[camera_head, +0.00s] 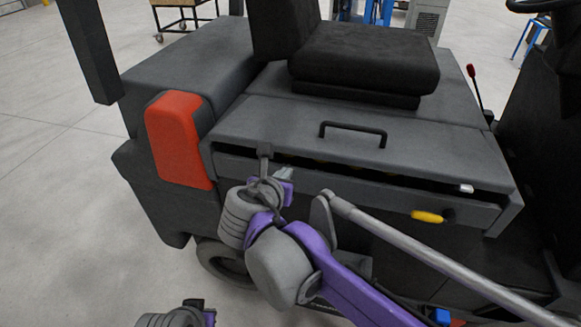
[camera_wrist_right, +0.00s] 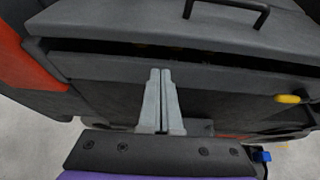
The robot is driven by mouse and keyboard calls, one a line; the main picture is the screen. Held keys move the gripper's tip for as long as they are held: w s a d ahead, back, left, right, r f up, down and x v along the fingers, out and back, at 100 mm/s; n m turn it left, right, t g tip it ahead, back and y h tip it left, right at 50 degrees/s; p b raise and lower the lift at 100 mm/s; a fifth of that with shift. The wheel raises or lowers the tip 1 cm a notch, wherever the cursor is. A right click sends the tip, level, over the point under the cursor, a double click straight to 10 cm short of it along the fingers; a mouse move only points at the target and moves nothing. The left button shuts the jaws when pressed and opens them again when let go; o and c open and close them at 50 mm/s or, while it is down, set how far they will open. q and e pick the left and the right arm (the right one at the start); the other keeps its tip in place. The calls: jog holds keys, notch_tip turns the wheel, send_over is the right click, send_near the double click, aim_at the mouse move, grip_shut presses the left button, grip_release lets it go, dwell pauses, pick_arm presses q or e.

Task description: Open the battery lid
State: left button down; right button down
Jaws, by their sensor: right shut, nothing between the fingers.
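The battery lid (camera_head: 300,125) is a wide grey panel in front of the black seat, with a black bar handle (camera_head: 352,128) on top. The lid and its handle (camera_wrist_right: 228,6) also show in the right wrist view. A narrow dark gap runs under the lid's front edge, with small yellow bits inside. My right gripper (camera_head: 284,174) is shut and empty in front of the body panel, below the lid's left part. Its fingers (camera_wrist_right: 161,100) point up toward the gap in the wrist view, apart from the handle. My left wrist shows at the bottom left edge; its fingers cannot be made out.
A red-orange corner block (camera_head: 175,140) stands left of the lid. A yellow knob (camera_head: 427,216) sticks out of the front panel. The seat (camera_head: 365,60) stands behind the lid. A red-topped lever (camera_head: 472,75) is at the right. Open floor lies to the left.

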pick_arm(q)
jog(key=shift+w+r, duration=0.15)
pick_arm(e)
jog(key=x, duration=0.9)
jog(key=shift+w+d+f, duration=0.15)
jog(key=shift+w+f, duration=0.1)
jog(key=shift+w, duration=0.05)
